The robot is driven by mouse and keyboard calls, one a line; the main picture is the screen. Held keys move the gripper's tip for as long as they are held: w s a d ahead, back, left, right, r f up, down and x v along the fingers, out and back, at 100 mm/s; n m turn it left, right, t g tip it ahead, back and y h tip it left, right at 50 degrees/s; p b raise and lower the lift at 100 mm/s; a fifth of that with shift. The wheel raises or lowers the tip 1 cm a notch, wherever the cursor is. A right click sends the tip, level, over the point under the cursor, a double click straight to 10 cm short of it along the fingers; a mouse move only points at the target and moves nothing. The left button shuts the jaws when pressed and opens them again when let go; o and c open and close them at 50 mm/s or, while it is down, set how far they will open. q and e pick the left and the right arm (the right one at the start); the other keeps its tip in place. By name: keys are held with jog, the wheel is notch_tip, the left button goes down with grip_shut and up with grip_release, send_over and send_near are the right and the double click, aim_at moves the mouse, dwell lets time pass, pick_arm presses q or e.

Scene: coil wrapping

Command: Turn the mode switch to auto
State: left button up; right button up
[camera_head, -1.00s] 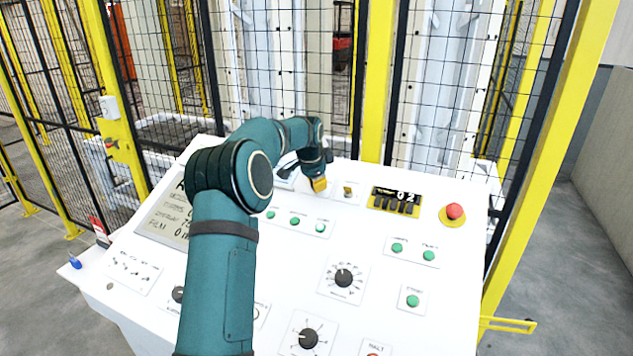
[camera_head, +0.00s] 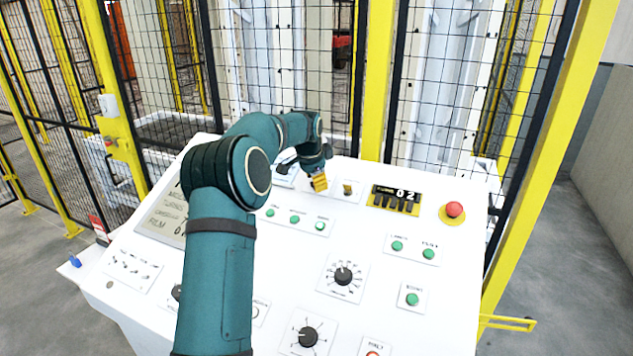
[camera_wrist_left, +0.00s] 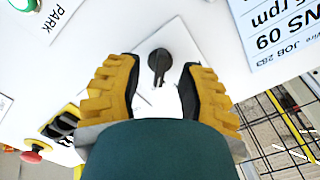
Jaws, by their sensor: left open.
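A black rotary switch with a narrow lever (camera_wrist_left: 159,64) sits on a white plate in the left wrist view, its lever pointing down the picture. It looks like the mode switch, but I cannot read its labels. My left gripper (camera_wrist_left: 152,92) is open, with one yellow-and-black finger on each side of the switch and gaps between. In the head view the left gripper (camera_head: 319,183) is low over the back of the white panel, and its wrist hides the switch. My right gripper is not in view.
Green buttons (camera_head: 295,219) and black dials (camera_head: 343,275) are nearer. A mesh fence (camera_head: 460,100) stands behind the panel.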

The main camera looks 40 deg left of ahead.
pick_arm(q)
jog(key=v, duration=1.1)
jog(key=shift+f, duration=0.1)
